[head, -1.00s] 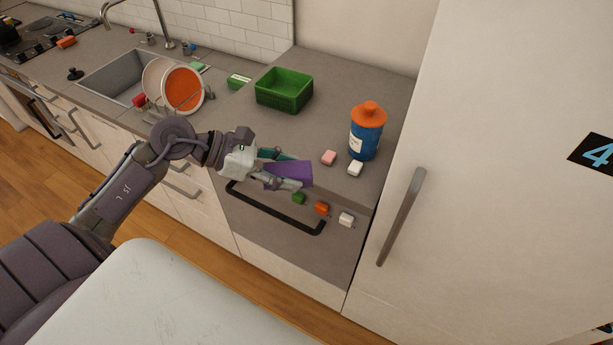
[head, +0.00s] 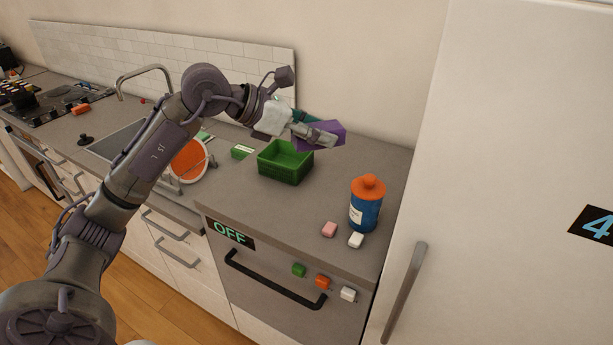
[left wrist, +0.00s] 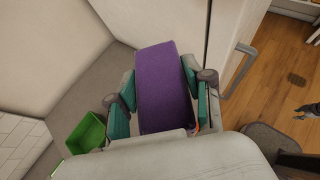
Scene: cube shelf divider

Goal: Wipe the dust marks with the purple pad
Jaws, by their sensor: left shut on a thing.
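The purple pad (head: 331,132) is held between the fingers of my left gripper (head: 314,128), which is shut on it. In the head view the pad is up in the air, in front of the wall and above the back of the counter, near the green basket. In the left wrist view the pad (left wrist: 163,85) fills the middle, gripped from both sides by the teal-padded fingers. I can make out no dust marks in either view. My right gripper cannot be made out.
The green basket (head: 285,163) stands on the counter (head: 265,210). A tall white cabinet (head: 500,180) bounds the right side.

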